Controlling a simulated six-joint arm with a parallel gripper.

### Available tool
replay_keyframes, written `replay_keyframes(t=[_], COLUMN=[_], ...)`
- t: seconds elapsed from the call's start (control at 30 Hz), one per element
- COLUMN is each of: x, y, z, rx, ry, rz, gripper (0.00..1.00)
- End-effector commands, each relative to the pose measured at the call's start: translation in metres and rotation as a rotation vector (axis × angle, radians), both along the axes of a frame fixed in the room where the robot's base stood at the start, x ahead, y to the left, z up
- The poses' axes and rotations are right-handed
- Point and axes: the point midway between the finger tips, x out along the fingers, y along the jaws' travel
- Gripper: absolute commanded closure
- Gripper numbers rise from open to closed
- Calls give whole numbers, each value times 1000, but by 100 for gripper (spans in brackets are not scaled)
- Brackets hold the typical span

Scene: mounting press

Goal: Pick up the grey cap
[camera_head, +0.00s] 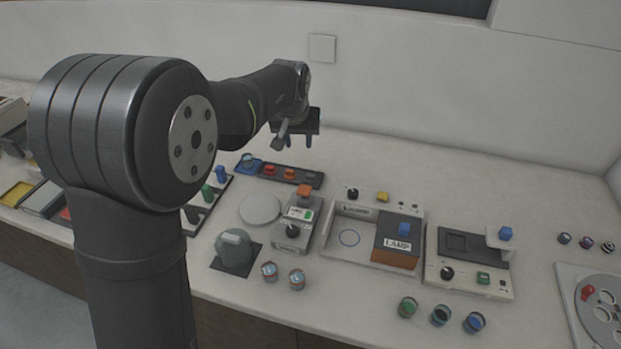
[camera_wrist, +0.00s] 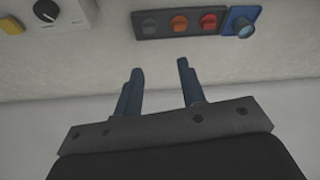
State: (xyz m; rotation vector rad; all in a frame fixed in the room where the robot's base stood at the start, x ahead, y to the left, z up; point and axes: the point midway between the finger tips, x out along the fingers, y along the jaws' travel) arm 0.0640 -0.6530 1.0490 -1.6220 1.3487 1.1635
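The grey cap (camera_head: 309,177) sits at the right end of a dark tray (camera_head: 279,177), beside an orange cap (camera_head: 290,173) and a red cap (camera_head: 268,170). In the wrist view the grey cap (camera_wrist: 149,26) is at the left end of the tray, partly blending with its dark surface. My gripper (camera_head: 295,141) is above and behind the tray, apart from it. In the wrist view my gripper's two fingers (camera_wrist: 160,70) are spread with nothing between them, and the tray lies beyond the tips.
A blue holder (camera_head: 248,163) stands at the tray's left. The lamp press (camera_head: 372,235) is to the right. A pale round disc (camera_head: 260,209) lies in front. The counter behind is clear up to the wall.

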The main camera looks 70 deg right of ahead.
Motion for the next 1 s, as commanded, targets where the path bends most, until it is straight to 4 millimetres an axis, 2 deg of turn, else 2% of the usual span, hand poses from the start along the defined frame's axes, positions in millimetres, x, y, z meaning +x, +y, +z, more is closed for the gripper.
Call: replay_keyframes(t=[0.17,0.33,0.8,1.0], x=[-13,-16,-16,-16], y=[15,15,-21,-29], z=[0,-10,-97,-112], rx=[-38,-46,-44,-46], ry=[-19,-26,-26,-26], rz=[-161,-201,-199,-198], gripper=[63,63,63,63])
